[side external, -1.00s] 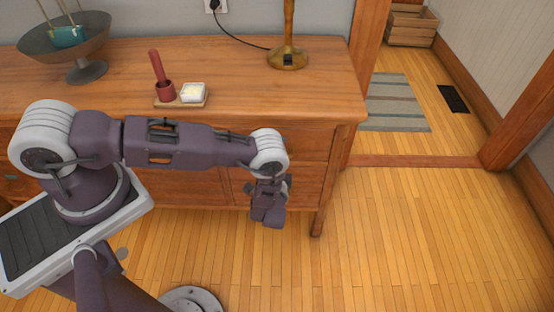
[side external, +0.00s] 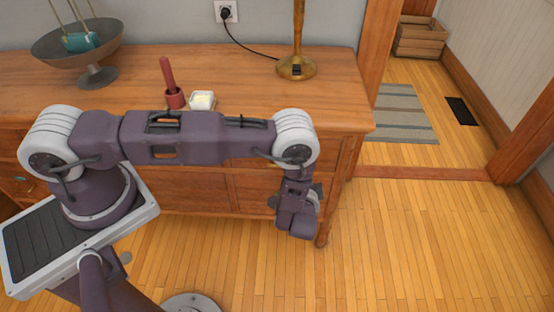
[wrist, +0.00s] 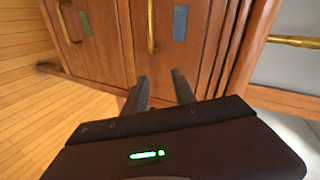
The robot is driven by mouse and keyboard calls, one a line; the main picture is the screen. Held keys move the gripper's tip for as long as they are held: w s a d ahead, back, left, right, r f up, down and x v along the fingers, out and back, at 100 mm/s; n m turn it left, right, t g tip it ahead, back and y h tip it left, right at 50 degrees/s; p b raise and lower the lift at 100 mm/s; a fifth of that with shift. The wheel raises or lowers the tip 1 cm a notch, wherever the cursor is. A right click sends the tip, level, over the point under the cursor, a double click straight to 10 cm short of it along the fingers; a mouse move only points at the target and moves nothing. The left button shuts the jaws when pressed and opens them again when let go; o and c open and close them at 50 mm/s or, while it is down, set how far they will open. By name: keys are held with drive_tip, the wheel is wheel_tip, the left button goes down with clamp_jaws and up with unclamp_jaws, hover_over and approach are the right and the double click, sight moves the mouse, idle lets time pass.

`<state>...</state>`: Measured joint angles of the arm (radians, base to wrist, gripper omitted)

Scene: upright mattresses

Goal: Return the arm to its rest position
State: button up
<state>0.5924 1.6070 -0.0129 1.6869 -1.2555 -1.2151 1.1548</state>
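My gripper (side external: 297,215) hangs downward at the end of my arm, in front of the right end of the wooden dresser (side external: 200,190). In the side external view its fingers are hard to make out. In the wrist view, my gripper (wrist: 160,80) shows two dark fingers standing apart with nothing between them. It is open and empty. The dresser front (wrist: 190,45) with brass handles lies beyond the fingertips.
On the dresser top stand a bowl on a foot (side external: 78,45), a red candle in a holder (side external: 172,85), a white square dish (side external: 202,100) and a brass lamp base (side external: 297,66). The wooden floor (side external: 420,240) right of the dresser is clear.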

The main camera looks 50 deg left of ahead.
drive_tip(key=w+d+r+n+h, duration=0.2)
drive_tip(key=w+d+r, duration=0.15)
drive_tip(key=r, duration=0.25)
drive_tip(key=w+d+r+n+h, duration=0.1)
drive_tip(key=w+d+r+h, duration=0.2)
drive_tip(key=r, duration=0.4)
drive_tip(key=s+d+r+n+g+h, duration=0.1)
drive_tip(key=s+r+h, duration=0.15)
drive_tip(key=r, duration=0.85)
drive_tip(key=s+d+r+h, duration=0.1)
drive_tip(key=r+h, duration=0.2)
drive_tip(key=r, duration=0.7)
drive_tip(key=s+a+r+g, duration=0.1)
drive_tip(key=s+a+r, duration=0.2)
drive_tip(key=s+r, duration=0.75)
drive_tip(key=s+a+f+n+g+y, duration=0.1)
drive_tip(key=s+a, duration=0.3)
drive_tip(key=s, duration=0.8)
drive_tip(key=s+a+f+n+g+y, duration=0.1)
drive_tip(key=s+a, duration=0.3)
drive_tip(key=s, duration=0.7)
drive_tip(key=shift+s+a+n, duration=0.3)
drive_tip(key=shift+s+n, duration=0.1)
drive_tip(key=shift+f, duration=0.1)
